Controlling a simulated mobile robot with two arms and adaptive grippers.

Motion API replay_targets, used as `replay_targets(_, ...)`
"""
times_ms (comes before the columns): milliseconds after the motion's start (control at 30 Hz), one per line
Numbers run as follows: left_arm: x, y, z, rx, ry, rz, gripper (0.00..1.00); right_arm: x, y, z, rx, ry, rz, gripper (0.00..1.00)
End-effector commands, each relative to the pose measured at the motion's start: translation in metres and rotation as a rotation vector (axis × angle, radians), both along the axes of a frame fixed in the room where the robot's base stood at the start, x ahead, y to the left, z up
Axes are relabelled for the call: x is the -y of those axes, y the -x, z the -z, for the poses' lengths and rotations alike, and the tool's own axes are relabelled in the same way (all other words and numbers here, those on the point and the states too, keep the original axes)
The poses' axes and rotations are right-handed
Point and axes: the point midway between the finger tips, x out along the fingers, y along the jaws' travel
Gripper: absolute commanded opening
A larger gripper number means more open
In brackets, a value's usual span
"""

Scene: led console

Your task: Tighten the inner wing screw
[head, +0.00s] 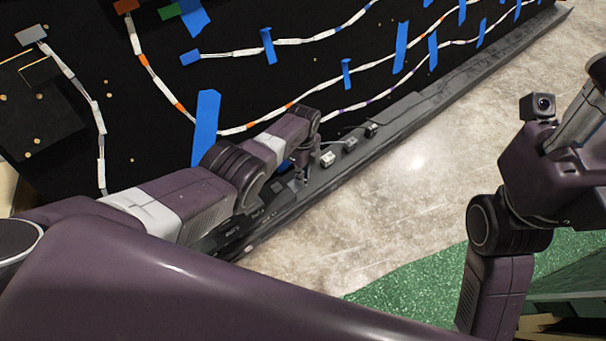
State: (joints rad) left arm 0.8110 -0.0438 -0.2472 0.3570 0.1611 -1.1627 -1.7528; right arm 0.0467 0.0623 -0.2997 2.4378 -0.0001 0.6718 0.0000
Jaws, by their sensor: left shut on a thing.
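My left gripper (303,176) reaches down to the dark grey ledge (425,104) at the foot of the black panel (290,75). Its fingers are shut on a small part at the ledge, which appears to be the inner wing screw. The fingers and my wrist hide most of that part, so its shape and how deep it sits cannot be made out. My right arm stands at the right edge, away from the panel, and its fingertips are out of view.
Small white blocks (327,159) and a dark connector with a cable (371,129) sit on the ledge just right of my left gripper. LED strips (240,129) and blue tape (206,122) cover the panel. The floor (430,170) in front is clear, with a green mat (415,285) nearer.

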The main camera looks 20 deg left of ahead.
Motion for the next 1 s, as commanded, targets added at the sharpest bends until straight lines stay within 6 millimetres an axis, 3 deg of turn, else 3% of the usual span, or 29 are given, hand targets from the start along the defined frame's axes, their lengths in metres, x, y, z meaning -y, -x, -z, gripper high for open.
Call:
replay_targets(400, 0.0005, 0.0006, -0.0022, -0.002, 0.003, 0.243, 0.00, 0.0000, 0.0001, -0.0009, 0.001, 0.000, 0.000, 0.40)
replay_targets(1000, 0.0007, 0.0008, -0.0021, -0.002, 0.003, 0.298, 0.00, -0.0001, 0.0004, -0.0013, 0.003, -0.001, 0.000, 0.40)
